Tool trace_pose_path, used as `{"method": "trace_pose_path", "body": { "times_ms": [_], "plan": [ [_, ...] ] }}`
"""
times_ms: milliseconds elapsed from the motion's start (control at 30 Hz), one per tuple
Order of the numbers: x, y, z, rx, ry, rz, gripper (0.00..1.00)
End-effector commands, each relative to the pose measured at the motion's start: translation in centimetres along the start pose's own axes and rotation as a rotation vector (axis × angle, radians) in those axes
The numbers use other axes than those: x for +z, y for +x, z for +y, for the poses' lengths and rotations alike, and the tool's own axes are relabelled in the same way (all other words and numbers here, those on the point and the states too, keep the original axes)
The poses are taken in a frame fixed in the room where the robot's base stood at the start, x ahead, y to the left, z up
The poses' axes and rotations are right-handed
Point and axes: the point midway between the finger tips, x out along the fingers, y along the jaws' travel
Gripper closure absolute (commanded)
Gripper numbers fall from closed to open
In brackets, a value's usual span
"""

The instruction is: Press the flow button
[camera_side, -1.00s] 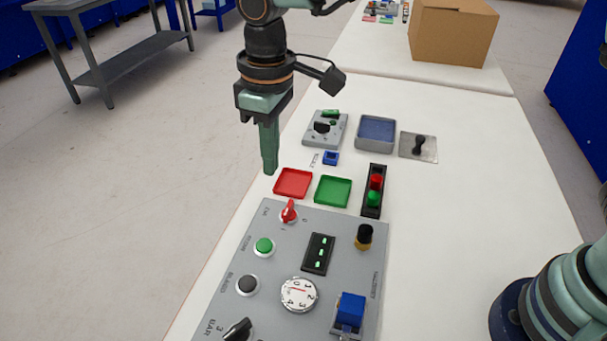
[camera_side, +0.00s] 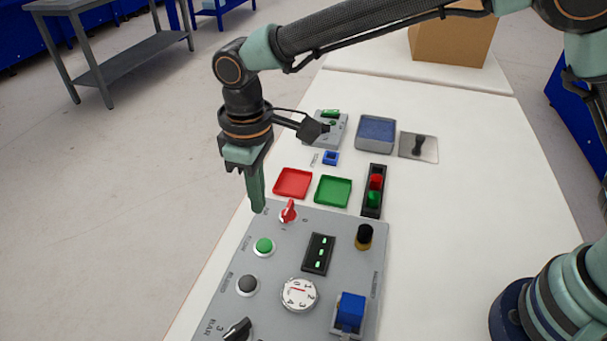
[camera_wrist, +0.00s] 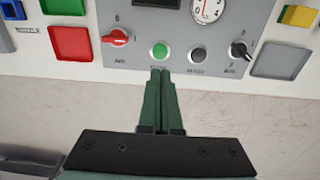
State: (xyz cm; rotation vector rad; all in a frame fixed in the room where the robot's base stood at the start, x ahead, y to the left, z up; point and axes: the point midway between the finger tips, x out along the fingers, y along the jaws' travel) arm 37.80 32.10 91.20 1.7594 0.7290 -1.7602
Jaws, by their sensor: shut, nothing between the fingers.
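The green round button (camera_side: 264,246) sits on the grey control panel (camera_side: 270,222), with a small label beside it that is too blurred to read surely. It also shows in the wrist view (camera_wrist: 160,51). My gripper (camera_side: 258,207) is shut and empty, pointing down, near the panel's far left corner by the red knob. In the wrist view my gripper's fingertips (camera_wrist: 162,72) lie just below the green button in the picture, over its label. They look apart from the button, and their height above the panel is hard to tell.
The table's left edge is close.

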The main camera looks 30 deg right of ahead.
Motion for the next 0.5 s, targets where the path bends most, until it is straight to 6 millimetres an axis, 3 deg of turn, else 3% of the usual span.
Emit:
{"method": "trace_pose_path", "body": {
  "times_ms": [300, 500],
  "plan": [
    [0.1, 6.4, 0.0, 0.0, 0.0, -0.004, 1.0],
    [0.1, 8.9, 0.0, 0.0, 0.0, -0.001, 1.0]
  ]
}}
